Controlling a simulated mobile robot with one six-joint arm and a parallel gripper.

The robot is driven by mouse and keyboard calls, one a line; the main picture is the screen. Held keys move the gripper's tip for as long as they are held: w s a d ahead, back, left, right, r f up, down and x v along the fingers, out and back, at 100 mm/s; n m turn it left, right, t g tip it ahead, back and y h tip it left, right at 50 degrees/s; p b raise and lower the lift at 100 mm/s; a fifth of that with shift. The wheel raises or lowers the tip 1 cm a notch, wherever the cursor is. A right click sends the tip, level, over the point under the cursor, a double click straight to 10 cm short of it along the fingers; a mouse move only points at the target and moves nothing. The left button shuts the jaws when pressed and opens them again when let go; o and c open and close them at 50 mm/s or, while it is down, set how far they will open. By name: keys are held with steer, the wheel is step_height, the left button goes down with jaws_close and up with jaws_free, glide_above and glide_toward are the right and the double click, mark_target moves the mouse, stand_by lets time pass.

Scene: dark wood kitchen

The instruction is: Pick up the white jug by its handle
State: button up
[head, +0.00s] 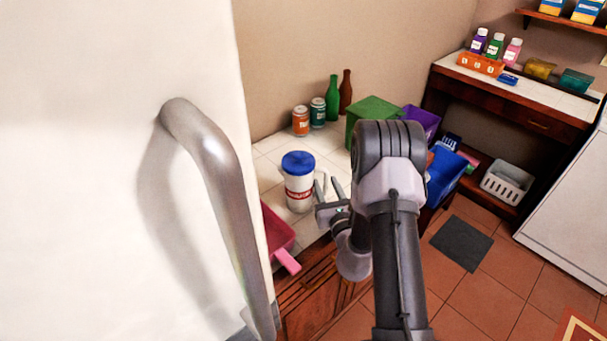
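A white jug (299,192) with a blue lid and a red-and-white label stands upright on the white tiled counter in the head view. Its handle cannot be made out clearly; the side towards my gripper is partly behind a finger. My gripper (328,184) is just right of the jug, at about the height of its body. Its two fingers are apart with nothing seen between them. I cannot tell whether the nearer finger touches the jug.
Two cans (300,121), green and brown bottles (332,98) and a green box (376,110) stand behind the jug. A red dustpan-like item (276,228) lies at front left. A white door with a metal handle (215,165) fills the left. Blue bin (446,172) at right.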

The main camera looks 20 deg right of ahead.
steer(key=shift+w+d+f, duration=0.1)
steer(key=shift+w, duration=0.25)
steer(key=shift+s+a, duration=0.2)
steer(key=shift+s, duration=0.05)
steer(key=shift+s+a+r, duration=0.15)
steer(key=shift+s+r, duration=0.15)
steer(key=shift+r, duration=0.05)
steer(key=c, duration=0.3)
steer(key=shift+w+f, duration=0.1)
steer(key=shift+f, duration=0.05)
jaws_close()
